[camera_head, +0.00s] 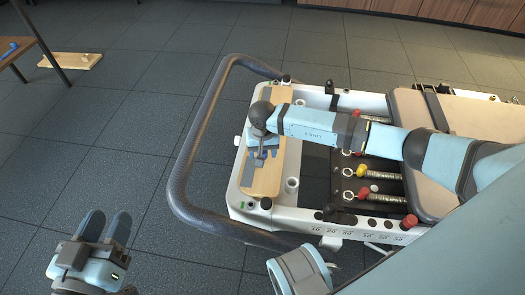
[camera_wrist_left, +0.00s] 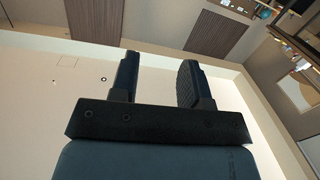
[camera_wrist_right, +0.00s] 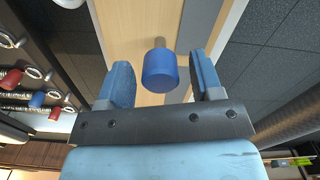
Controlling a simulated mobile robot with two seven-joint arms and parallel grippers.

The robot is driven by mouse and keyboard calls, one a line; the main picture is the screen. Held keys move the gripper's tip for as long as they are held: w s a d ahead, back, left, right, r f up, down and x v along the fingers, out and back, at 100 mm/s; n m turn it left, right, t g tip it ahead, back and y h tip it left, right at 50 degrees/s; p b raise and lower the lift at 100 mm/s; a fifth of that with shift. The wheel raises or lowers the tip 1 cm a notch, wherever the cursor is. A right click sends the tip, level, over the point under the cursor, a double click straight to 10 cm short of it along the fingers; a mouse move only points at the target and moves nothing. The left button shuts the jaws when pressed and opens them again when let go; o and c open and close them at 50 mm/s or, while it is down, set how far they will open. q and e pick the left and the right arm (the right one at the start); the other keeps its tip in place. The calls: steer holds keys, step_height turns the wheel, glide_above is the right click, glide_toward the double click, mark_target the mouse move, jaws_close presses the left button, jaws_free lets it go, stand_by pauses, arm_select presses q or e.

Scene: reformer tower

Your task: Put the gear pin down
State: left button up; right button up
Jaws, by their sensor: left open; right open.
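The gear pin (camera_wrist_right: 160,70) shows in the right wrist view as a blue cylindrical head with a grey shaft behind it. It is between the two fingers of my right gripper (camera_wrist_right: 163,78), with a visible gap on each side. Behind it is a light wooden board (camera_wrist_right: 146,20). In the head view my right gripper (camera_head: 262,155) is over the wooden board (camera_head: 262,182) on the reformer's end, and the pin is hard to make out there. My left gripper (camera_head: 105,228) is open and empty at the lower left, away from the reformer.
The reformer's dark curved rail (camera_head: 183,165) rings the board's left side. Springs with red and yellow ends (camera_head: 362,170) lie right of the board, beside the padded carriage (camera_head: 440,190). Another wooden board (camera_head: 70,60) lies on the floor at the far left. Open floor lies between.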

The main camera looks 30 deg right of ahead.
step_height(320, 180, up, 6)
steer(key=p, duration=0.2)
steer(key=shift+p, duration=0.4)
arm_select(q)
steer(key=shift+n+t, duration=0.6)
steer(key=shift+n, duration=0.2)
steer(key=r, duration=0.1)
steer(key=r+p, duration=0.1)
steer(key=r, duration=0.1)
steer(key=r+p, duration=0.1)
steer(key=shift+s+d+r, duration=0.1)
steer(key=shift+s+r, duration=0.2)
steer(key=shift+s, duration=0.1)
arm_select(e)
step_height(320, 180, up, 6)
steer(key=shift+r, duration=0.15)
arm_select(q)
steer(key=shift+s, duration=0.1)
